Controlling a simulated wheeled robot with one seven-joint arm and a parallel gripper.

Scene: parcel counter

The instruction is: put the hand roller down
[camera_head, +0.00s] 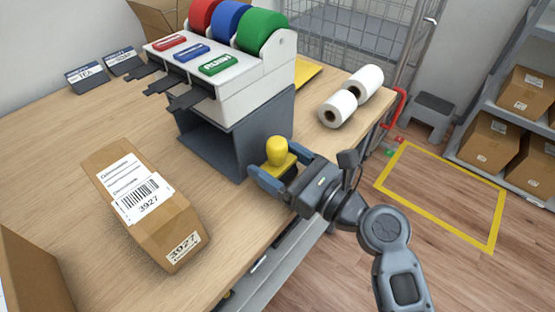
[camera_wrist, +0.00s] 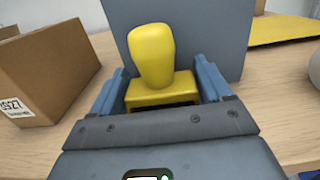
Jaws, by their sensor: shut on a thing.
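The hand roller is yellow, with a rounded knob handle on a yellow block; it shows in the head view (camera_head: 277,153) and in the wrist view (camera_wrist: 152,58). My gripper (camera_head: 270,172) is shut on its block, with one blue-grey finger on each side, and the roller is upright. In the wrist view the gripper (camera_wrist: 160,92) hides the underside of the roller. I cannot tell whether the roller touches the counter (camera_head: 60,160). It is close in front of the dark grey stand of the label dispenser (camera_head: 225,65).
A taped parcel (camera_head: 165,235) labelled 3927 lies on the counter to the left. Two small cards (camera_head: 85,78) stand at the back left. The counter between parcel and stand is bare. The counter's front edge is near my gripper.

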